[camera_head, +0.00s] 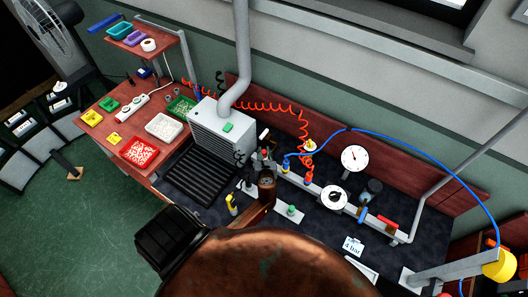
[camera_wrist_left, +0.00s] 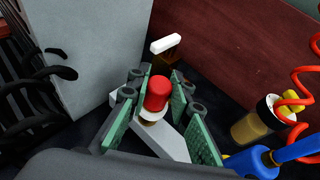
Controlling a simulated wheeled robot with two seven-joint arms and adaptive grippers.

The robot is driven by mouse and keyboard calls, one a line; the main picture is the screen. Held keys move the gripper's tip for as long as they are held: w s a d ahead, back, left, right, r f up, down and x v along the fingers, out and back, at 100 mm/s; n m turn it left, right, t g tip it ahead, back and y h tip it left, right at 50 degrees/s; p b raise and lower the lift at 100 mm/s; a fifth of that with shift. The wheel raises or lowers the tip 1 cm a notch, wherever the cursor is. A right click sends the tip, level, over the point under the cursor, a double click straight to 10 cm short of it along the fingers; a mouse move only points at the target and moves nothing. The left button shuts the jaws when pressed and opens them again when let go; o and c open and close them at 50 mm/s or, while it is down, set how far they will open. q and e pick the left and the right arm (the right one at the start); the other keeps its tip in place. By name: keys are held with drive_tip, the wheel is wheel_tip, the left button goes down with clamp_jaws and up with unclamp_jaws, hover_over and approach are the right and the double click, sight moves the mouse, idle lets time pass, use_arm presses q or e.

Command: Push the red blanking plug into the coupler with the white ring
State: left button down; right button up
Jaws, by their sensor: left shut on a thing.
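My left gripper (camera_head: 265,165) is over the left end of the pipe rail on the bench. In the left wrist view its green-padded fingers (camera_wrist_left: 157,105) are shut on the red blanking plug (camera_wrist_left: 158,92), which stands roughly upright. In the head view only a small red spot of the plug (camera_head: 264,153) shows. Directly below the plug a pale ring and some brass of a coupler (camera_wrist_left: 151,117) show above the grey rail (camera_wrist_left: 172,142). I cannot tell how deep the plug sits in it. My right gripper is out of view.
Blue-and-yellow fitting (camera_head: 286,166) and red coiled hose (camera_head: 305,125) are close to the right of the gripper. A grey cabinet with a duct (camera_head: 222,130) stands to the left. A gauge (camera_head: 354,158) and blue hose (camera_head: 430,163) are farther right. Trays (camera_head: 139,152) lie on the left table.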

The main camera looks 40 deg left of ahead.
use_arm(q)
drive_tip(key=c, duration=1.7)
unclamp_jaws()
drive_tip(key=shift+o, duration=0.2)
drive_tip(key=v, duration=1.2)
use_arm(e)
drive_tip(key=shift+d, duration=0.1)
